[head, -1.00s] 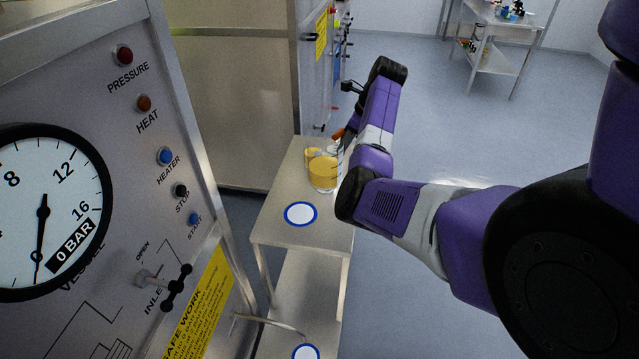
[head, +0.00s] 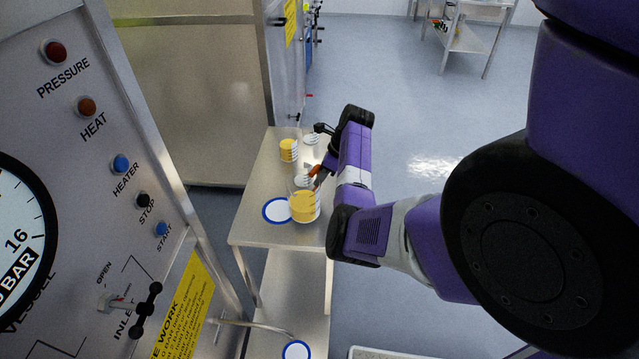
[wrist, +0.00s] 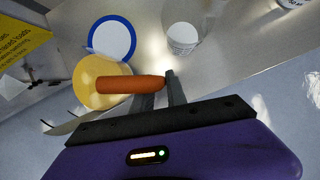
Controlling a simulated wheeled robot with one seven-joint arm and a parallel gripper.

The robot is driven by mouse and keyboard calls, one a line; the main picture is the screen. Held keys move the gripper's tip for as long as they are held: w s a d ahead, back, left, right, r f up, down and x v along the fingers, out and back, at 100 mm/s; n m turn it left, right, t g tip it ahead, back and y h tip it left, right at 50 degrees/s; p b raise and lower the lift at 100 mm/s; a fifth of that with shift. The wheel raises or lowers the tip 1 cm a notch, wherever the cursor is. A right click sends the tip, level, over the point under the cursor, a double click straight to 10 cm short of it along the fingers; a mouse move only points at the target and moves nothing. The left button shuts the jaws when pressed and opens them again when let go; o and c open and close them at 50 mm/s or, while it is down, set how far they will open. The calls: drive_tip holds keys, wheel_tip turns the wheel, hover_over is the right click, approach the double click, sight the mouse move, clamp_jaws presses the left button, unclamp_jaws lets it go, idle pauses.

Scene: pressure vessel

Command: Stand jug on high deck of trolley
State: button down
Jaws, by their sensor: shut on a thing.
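The jug (head: 304,206) is clear, with yellow contents and an orange handle (head: 314,171). My gripper (head: 318,178) is shut on that handle. In the wrist view the fingers (wrist: 165,88) pinch the handle's end, and the jug (wrist: 98,78) is left of them.
A yellow-filled beaker (head: 288,150) and a pale beaker (head: 310,138) stand at the deck's far end. A lower deck carries another ringed disc (head: 296,349). The vessel's control panel (head: 70,150) stands close on the left. Open floor (head: 420,130) lies to the right.

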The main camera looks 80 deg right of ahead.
wheel_tip(320, 180, down, 3)
drive_tip(key=shift+r+b, duration=0.1)
drive_tip(key=shift+b, duration=0.8)
drive_tip(key=shift+r, duration=0.1)
drive_tip(key=c, duration=1.3)
unclamp_jaws()
drive_tip(key=shift+c, duration=0.2)
drive_tip(key=v, duration=1.2)
drive_tip(key=shift+b, duration=0.4)
